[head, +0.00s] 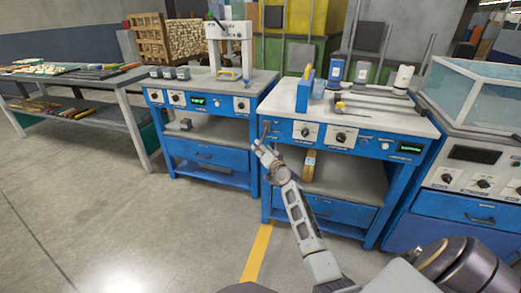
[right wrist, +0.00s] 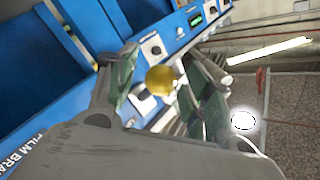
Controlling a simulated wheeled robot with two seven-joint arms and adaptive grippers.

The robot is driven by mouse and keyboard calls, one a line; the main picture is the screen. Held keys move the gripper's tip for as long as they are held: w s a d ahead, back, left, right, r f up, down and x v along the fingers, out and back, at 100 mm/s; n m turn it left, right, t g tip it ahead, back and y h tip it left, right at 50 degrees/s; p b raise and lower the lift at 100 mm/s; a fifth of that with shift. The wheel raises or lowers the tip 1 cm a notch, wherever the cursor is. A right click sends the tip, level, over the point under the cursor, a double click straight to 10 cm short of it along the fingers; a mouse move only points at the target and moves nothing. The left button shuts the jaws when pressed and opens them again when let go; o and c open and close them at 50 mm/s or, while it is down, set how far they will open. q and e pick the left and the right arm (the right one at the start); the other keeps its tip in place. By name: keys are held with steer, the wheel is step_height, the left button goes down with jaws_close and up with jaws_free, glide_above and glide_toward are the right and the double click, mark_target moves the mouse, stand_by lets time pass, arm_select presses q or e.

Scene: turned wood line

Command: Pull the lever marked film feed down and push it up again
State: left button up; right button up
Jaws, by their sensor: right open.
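My right gripper (head: 260,147) is open at the front left corner of the right blue bench (head: 392,150), just below a small dark fitting (head: 267,127) on its panel. In the right wrist view, a yellow ball knob (right wrist: 161,80) shows between the two spread fingers of the right gripper (right wrist: 170,88). I cannot tell whether the fingers touch it. The shaft of the knob is hidden. A panel label beginning "FILM BRA" (right wrist: 25,148) is partly cut off; no "film feed" label is readable. My left gripper is not in view.
Another blue bench (head: 210,150) stands to the left, a glass tank (head: 480,95) to the right. The floor in front is clear.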

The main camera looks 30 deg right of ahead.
steer(key=shift+w, duration=0.6)
jaws_close()
